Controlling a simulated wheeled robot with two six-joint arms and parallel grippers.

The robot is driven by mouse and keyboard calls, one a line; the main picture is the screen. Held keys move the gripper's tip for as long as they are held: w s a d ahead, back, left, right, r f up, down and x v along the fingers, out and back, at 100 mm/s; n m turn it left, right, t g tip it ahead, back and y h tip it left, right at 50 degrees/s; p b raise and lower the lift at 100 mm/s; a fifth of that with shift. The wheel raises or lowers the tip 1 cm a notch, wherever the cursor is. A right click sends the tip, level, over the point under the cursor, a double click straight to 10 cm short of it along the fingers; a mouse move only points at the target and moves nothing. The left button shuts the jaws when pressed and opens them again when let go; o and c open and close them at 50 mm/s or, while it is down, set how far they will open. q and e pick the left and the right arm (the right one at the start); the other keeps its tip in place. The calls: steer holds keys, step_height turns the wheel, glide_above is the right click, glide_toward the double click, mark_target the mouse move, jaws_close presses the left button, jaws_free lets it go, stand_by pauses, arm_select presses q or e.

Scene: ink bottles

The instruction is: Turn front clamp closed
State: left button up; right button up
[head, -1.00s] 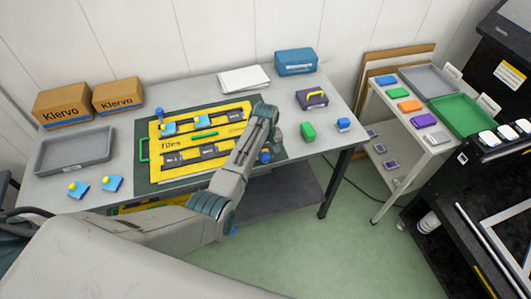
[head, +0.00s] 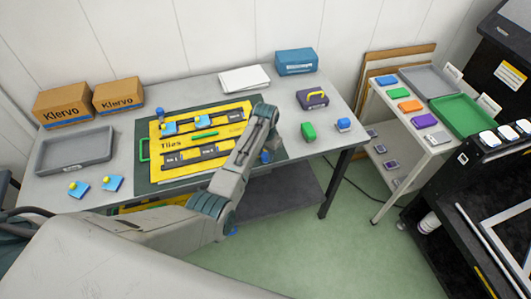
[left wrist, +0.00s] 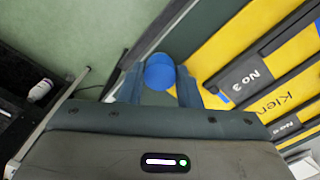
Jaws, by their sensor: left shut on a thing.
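The front clamp's round blue knob (head: 264,157) is at the front right edge of the yellow board (head: 156,166). In the left wrist view, the knob (left wrist: 160,74) sits between the two fingers of my left gripper (left wrist: 157,88), which is shut on it. In the head view, my left gripper (head: 266,146) reaches down at the board's right end, and its fingers are largely hidden by my wrist. Another blue knob (head: 160,112) stands at the board's back left. The clamp's body under the front knob is hidden. My right gripper is not in view.
A side cart (head: 450,150) holds trays.

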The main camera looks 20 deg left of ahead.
mark_target(265, 155)
arm_select(q)
steer(key=shift+w+m, duration=0.1)
steer(key=shift+m, duration=0.9)
steer(key=shift+r, duration=0.1)
steer(key=o, duration=1)
steer(key=shift+c, duration=0.2)
step_height(265, 155, up, 11)
steer(key=b, duration=0.3)
steer(key=shift+f, duration=0.25)
